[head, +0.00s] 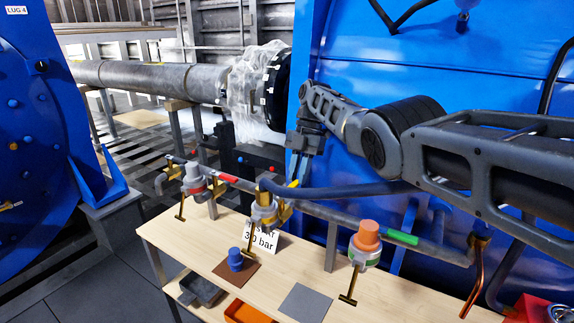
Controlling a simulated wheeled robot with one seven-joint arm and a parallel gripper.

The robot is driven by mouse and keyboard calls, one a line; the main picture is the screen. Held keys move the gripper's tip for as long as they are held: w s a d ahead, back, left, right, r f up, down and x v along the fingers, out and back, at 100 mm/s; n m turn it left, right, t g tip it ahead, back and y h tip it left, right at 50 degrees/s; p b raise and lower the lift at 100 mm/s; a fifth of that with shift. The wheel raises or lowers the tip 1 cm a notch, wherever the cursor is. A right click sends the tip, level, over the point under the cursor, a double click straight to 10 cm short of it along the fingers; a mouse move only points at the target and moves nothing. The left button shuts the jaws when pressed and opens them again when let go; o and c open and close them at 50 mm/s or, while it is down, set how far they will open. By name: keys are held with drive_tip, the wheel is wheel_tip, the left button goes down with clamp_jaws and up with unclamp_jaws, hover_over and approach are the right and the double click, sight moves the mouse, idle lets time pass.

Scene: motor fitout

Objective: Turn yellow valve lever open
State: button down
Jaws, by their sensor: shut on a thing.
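The yellow valve lever (293,184) shows as a small yellow piece beside the middle valve (264,209), which has a brass-coloured cap and sits on the grey pipe (325,214). My gripper (297,178) points down from above, with its narrow fingers shut at the yellow lever. The fingers and the dark blue hose hide part of the lever, so its exact angle to the pipe is hard to tell.
A red lever (229,178) lies left on the pipe and a green one (403,237) right. An orange-capped valve (366,242) stands at right. A dark blue hose (345,192) passes close by. Below is a wooden bench (205,240) with a blue knob (235,260) and a pressure sign (262,238).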

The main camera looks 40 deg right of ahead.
drive_tip(key=shift+w+r, duration=0.1)
drive_tip(key=shift+w, duration=0.05)
idle(0.3)
drive_tip(key=c, duration=1)
unclamp_jaws()
wheel_tip(320, 180, up, 4)
drive_tip(key=shift+f, duration=0.1)
drive_tip(key=shift+s+d+r+p, duration=1.2)
drive_tip(key=shift+s+d+p, duration=0.15)
drive_tip(key=shift+s, duration=0.05)
drive_tip(key=shift+s+d+r+p, duration=1.15)
drive_tip(key=shift+s+d+p, duration=0.15)
drive_tip(key=shift+s+d, duration=0.1)
drive_tip(key=shift+s+d+r+p, duration=1.2)
drive_tip(key=shift+s+d+p, duration=0.15)
